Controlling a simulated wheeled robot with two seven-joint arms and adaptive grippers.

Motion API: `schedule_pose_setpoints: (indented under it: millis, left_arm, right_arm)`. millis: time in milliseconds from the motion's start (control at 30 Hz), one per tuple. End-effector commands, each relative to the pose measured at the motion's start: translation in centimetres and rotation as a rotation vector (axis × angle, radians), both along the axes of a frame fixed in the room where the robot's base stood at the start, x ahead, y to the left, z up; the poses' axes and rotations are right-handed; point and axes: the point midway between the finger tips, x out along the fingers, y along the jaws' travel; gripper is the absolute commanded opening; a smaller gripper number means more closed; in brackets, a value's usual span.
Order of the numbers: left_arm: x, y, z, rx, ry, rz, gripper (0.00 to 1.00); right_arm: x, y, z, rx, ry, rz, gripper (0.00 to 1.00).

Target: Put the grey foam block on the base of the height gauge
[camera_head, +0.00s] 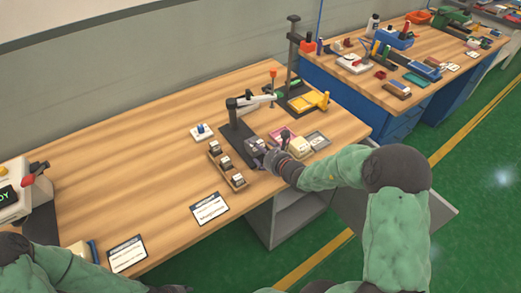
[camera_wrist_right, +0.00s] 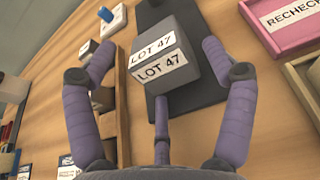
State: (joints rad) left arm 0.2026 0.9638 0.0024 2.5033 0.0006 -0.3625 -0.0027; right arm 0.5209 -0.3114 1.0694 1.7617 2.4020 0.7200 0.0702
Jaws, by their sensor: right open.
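The grey foam block (camera_wrist_right: 165,65) has white LOT 47 labels and appears to rest on a dark base plate (camera_wrist_right: 205,95). In the head view, this dark base (camera_head: 234,131) belongs to a black stand with a pale horizontal arm (camera_head: 258,99), which looks like the height gauge. My right gripper (camera_wrist_right: 158,55) is open around the block, with visible gaps at the left and right fingers. In the head view, the right gripper (camera_head: 262,153) partly hides the block. A dark part of my left gripper (camera_head: 170,289) shows at the bottom edge; its fingers are unclear.
A wooden rack (camera_head: 238,182) with several small blocks stands left of the right gripper. A tall black stand (camera_head: 293,50) is behind. The bench's left middle (camera_head: 130,180) is clear.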

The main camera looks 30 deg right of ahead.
Motion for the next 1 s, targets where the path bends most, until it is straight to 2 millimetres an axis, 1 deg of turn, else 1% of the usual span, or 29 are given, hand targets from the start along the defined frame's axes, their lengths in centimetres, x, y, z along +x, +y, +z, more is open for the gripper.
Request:
schedule_pose_setpoints:
  millis: [233,333,400,800,900,1000]
  left_arm:
    - [0.0,0.0,0.2,0.000,0.000,0.000,0.40]
    - [0.0,0.0,0.7,0.000,0.000,0.000,0.40]
    - [0.0,0.0,1.3,0.000,0.000,0.000,0.40]
    - [0.0,0.0,3.9,0.000,0.000,0.000,0.40]
    - [0.0,0.0,4.4,0.000,0.000,0.000,0.40]
    - [0.0,0.0,4.6,0.000,0.000,0.000,0.40]
  right_arm:
    - [-0.1,0.0,0.0,0.001,0.004,0.000,0.86]
    - [-0.1,0.0,0.7,0.001,0.003,0.000,0.86]
    - [-0.1,0.0,1.5,0.000,0.003,0.000,0.86]
    - [-7.9,-0.9,4.0,-0.001,0.003,-0.005,0.86]
    - [-9.3,-1.0,4.5,-0.001,0.002,-0.004,0.86]
    - [-10.4,-1.0,4.8,0.000,0.002,-0.003,0.86]
